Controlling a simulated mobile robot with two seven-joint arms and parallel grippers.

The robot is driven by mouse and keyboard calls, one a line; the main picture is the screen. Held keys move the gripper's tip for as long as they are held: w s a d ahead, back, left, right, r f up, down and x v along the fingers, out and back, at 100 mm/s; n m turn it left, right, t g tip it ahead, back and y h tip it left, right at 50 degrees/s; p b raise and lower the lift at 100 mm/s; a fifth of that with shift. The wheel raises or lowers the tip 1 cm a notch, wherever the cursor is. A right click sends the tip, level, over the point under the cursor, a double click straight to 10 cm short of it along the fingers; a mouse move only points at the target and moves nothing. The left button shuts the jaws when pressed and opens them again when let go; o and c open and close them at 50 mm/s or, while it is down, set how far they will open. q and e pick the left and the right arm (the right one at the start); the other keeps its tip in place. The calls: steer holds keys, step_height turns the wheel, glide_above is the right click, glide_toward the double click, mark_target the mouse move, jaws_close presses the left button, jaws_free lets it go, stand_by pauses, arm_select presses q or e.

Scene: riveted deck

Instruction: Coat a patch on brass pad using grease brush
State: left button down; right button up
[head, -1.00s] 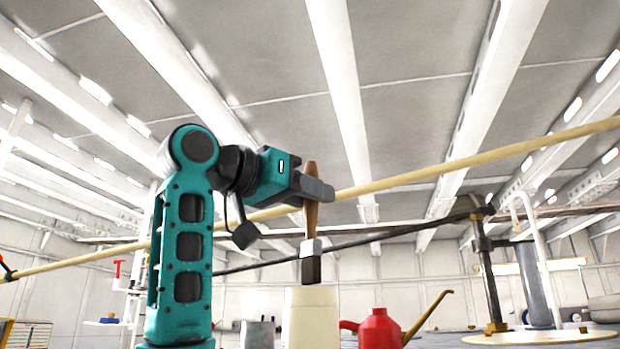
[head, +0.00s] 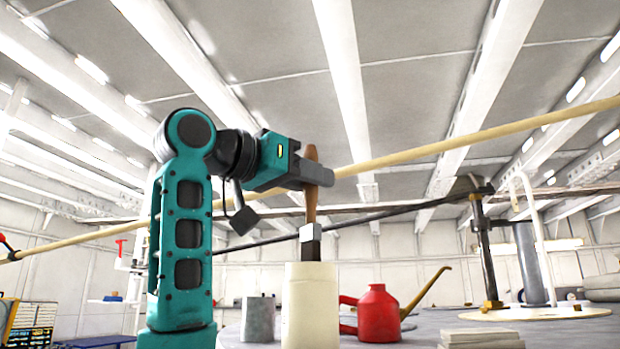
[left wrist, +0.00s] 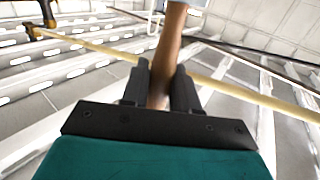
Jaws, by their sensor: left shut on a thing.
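My left gripper (head: 311,174) is shut on the brown wooden handle of the grease brush (head: 311,205). The brush hangs upright, with a pale metal collar and dark bristles at its lower end. The bristles are just above or at the top of a cream cylindrical container (head: 309,305); I cannot tell whether they reach inside. In the left wrist view the two dark fingers close on the brush handle (left wrist: 166,65). I cannot make out the brass pad for certain. My right gripper does not show.
A red oil can (head: 379,314) with a brass spout stands right of the container, and a grey metal cup (head: 258,319) stands left of it. A pale flat block (head: 481,338) lies at front right. A round pale base (head: 535,312) with posts stands farther right.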

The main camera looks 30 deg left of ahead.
mark_target(309, 146)
arm_select(q)
steer(key=shift+f+b, duration=0.45)
steer(key=shift+f, duration=0.2)
stand_by(1.1)
steer(key=shift+r+p, duration=0.55)
steer(key=shift+r, duration=3.05)
